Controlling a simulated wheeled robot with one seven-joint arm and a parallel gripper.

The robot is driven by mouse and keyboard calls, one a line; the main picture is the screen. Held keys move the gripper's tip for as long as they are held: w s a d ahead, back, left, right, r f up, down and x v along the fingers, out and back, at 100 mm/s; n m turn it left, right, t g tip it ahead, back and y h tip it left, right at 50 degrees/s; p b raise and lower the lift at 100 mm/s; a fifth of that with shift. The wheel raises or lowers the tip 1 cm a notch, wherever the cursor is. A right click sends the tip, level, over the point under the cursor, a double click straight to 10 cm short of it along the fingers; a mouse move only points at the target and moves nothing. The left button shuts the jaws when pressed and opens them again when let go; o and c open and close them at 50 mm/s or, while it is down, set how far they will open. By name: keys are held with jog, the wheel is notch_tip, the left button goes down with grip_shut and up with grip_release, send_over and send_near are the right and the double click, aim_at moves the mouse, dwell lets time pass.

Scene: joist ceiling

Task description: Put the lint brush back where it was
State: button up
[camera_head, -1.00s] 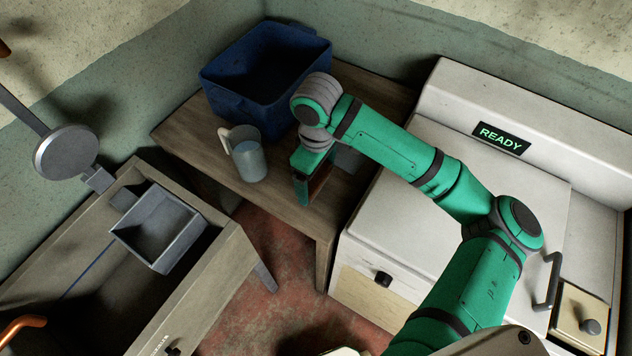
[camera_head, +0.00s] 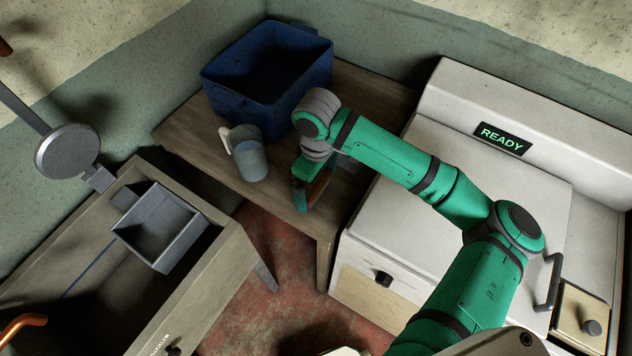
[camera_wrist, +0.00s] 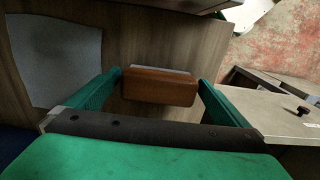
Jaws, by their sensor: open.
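The lint brush (camera_wrist: 160,88) appears as a brown wooden block with a pale strip along one edge, over the wooden table in the wrist view. In the head view its brown side (camera_head: 320,187) shows at my gripper, near the table's front edge. My gripper (camera_wrist: 162,84) is open, with one green finger on each side of the brush and visible gaps between. In the head view my gripper (camera_head: 308,188) points down at the table (camera_head: 205,150). The brush's underside is hidden, so I cannot tell exactly how it rests.
A grey flat patch (camera_wrist: 58,58) lies on the table beside the brush. A blue-grey mug (camera_head: 250,158) and a blue bin (camera_head: 262,85) stand left of and behind my gripper. A white appliance (camera_head: 450,190) is at right. A grey box (camera_head: 160,228) sits on the left unit.

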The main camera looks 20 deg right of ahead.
aim_at(317, 183)
notch_tip(317, 183, up, 12)
jog(key=shift+r, duration=0.15)
dwell(0.4)
